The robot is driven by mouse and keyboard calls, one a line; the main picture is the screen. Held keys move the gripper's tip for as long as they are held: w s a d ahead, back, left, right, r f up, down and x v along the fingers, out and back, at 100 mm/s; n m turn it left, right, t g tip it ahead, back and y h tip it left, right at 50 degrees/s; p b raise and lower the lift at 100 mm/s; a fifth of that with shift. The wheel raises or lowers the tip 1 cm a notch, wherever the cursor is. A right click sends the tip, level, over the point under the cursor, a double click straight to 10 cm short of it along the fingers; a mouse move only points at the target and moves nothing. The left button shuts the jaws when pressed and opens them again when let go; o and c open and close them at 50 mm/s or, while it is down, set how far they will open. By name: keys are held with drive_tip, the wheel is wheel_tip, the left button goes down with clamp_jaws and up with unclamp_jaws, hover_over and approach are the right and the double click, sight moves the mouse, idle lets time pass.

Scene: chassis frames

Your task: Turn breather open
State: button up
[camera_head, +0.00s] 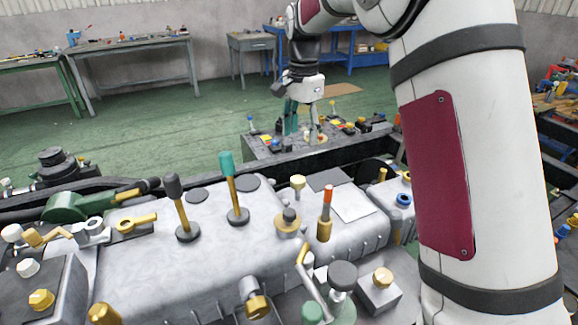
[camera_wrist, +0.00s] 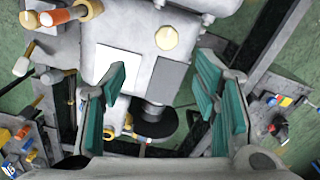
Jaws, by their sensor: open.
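No label marks the breather. A gold-capped fitting (camera_head: 298,183) stands upright on the grey housing and is the likeliest match, though I cannot be sure. In the wrist view its faceted cap (camera_wrist: 166,38) is seen from above, beyond the fingertips and between their lines. My gripper (camera_head: 302,130) hangs over the far side of the housing in the head view. In the wrist view its green-padded fingers (camera_wrist: 160,68) are apart with nothing between them, and the cap is not touched.
A white plate (camera_head: 352,203) and a dark plate (camera_wrist: 168,80) lie beside the fitting. An orange-tipped lever (camera_head: 327,205), a teal-topped lever (camera_head: 232,185) and a black-topped lever (camera_head: 178,205) stand up nearby. A black round part (camera_wrist: 155,122) lies below the plates in the wrist view.

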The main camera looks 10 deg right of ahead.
sight(298, 179)
drive_tip(key=f, duration=0.5)
drive_tip(key=w+f, duration=0.1)
drive_tip(key=f, duration=0.9)
drive_tip(key=shift+w, duration=0.3)
drive_tip(key=shift+r, duration=0.1)
drive_tip(key=c, duration=1.2)
